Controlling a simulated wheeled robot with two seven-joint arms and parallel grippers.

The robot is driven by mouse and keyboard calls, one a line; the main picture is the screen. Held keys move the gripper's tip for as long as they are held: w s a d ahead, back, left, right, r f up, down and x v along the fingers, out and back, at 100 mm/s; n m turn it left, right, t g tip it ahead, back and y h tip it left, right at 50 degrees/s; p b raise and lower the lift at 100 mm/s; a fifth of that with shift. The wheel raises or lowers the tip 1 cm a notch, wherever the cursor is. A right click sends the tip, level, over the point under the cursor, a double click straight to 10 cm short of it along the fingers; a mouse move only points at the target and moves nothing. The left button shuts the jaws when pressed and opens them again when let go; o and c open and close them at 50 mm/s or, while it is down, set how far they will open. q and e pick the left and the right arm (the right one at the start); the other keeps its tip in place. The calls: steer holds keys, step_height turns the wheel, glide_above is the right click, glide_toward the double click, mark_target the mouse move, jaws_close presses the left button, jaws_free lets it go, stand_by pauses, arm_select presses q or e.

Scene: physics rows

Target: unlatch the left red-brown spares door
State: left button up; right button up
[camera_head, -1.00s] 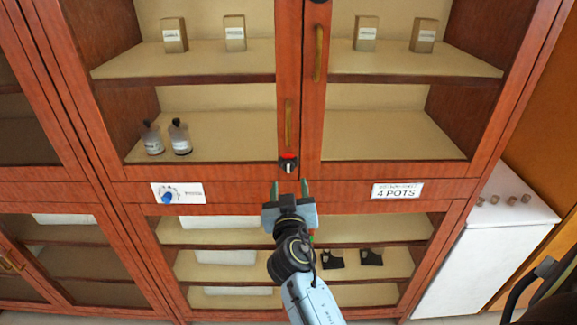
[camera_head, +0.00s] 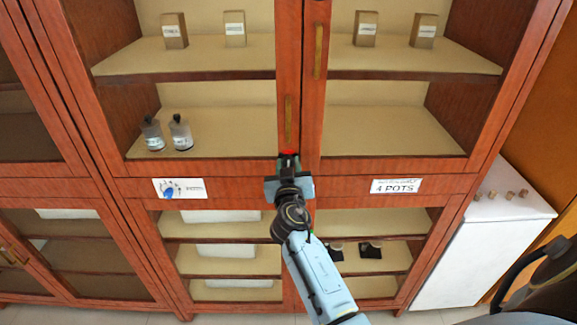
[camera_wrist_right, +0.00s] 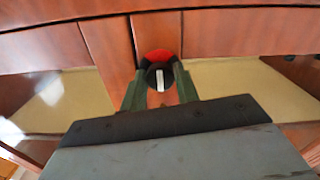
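The left red-brown spares door (camera_head: 200,172) is closed, with a glazed panel and a brass handle (camera_head: 289,120) on its right stile. Below the handle sits a round latch knob, black with a white pointer line and a red patch behind it; it shows in the right wrist view (camera_wrist_right: 159,76). The pointer looks upright there. My right gripper (camera_head: 289,160) is at the knob, its two green fingers on either side of it and close against it. My left gripper is not in view.
The right door (camera_head: 390,168) stands closed beside it, with its own brass handle (camera_head: 318,52). A blue-knob label (camera_head: 180,189) and a "4 POTS" label (camera_head: 396,186) are on the rail below. Bottles (camera_head: 180,133) and boxes stand behind the doors. A white cabinet (camera_head: 475,250) is at right.

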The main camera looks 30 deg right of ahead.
steer(key=c, duration=0.5)
steer(key=shift+o, duration=0.2)
steer(key=shift+n, duration=0.3)
steer(key=n+b, duration=0.1)
steer(key=n, duration=0.2)
steer(key=shift+n, duration=0.3)
steer(key=n, duration=0.3)
steer(key=shift+n, duration=0.3)
steer(key=n, duration=0.4)
steer(key=shift+n, duration=0.3)
steer(key=n+p, duration=0.2)
steer(key=n, duration=0.3)
steer(key=shift+n, duration=0.3)
